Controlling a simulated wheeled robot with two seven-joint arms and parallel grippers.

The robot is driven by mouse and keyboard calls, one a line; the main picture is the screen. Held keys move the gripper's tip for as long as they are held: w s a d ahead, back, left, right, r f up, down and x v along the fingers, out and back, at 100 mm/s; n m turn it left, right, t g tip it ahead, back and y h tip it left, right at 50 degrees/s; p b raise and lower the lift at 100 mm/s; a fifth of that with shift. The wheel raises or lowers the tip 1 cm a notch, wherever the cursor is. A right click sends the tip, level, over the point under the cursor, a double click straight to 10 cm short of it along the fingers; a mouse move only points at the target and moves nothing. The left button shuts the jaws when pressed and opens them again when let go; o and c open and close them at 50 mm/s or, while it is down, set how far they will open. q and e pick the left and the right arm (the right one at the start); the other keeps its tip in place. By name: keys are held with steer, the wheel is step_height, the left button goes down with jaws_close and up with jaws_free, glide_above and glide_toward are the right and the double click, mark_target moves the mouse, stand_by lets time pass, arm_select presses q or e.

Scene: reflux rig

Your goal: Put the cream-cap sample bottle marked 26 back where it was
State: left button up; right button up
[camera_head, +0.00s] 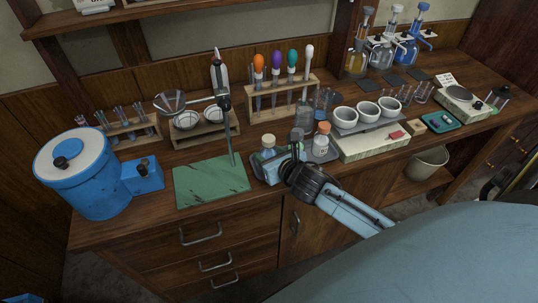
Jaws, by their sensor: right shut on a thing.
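My right gripper (278,160) reaches in from the lower right, over the front edge of the bench. It is shut on a small bottle with a pale cream cap (268,141), which looks upright just right of the green mat. The number on this bottle is too small to read, and the gripper hides part of its lower body. I cannot tell whether its base touches the surface below. A bottle with an orange cap (322,140) stands to the right of the gripper, apart from it. My left gripper is not in view.
The green mat (210,182) is clear except for the stand's rod (228,130) at its back edge. A blue drum (82,180) stands at left.

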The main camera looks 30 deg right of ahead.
steer(key=shift+r, duration=0.1)
steer(key=o, duration=1.1)
steer(key=shift+s+r, duration=0.1)
steer(key=shift+s, duration=0.1)
steer(key=p+v, duration=0.1)
steer(key=v, duration=1)
steer(key=shift+s, duration=0.3)
